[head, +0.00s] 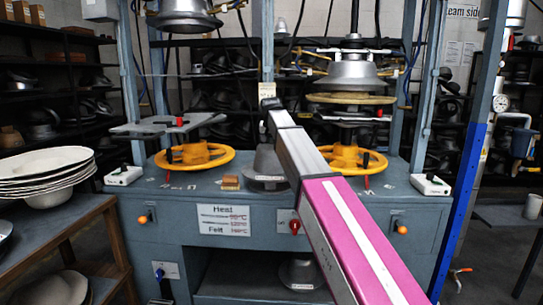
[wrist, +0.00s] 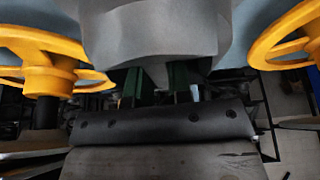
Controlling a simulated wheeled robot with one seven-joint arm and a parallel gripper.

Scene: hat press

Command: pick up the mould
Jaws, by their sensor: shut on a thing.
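The mould is a smooth grey metal piece that fills the top middle of the wrist view (wrist: 155,35). In the head view a grey cone-shaped mould (head: 265,168) stands on the press bench between two yellow handwheels, partly hidden behind my arm. My gripper (wrist: 156,82) shows in the wrist view as two dark green fingers, one on each side of a narrow lower part of the mould. It is shut on that part. In the head view my arm hides the fingers. I cannot tell whether the mould is clear of the bench.
Yellow handwheels stand left (head: 195,155) and right (head: 345,160) of the mould, close on both sides. A small wooden block (head: 230,183) lies left of it. Larger metal forms (head: 355,70) hang above. Stacked white bowls (head: 45,165) sit on a left-hand table.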

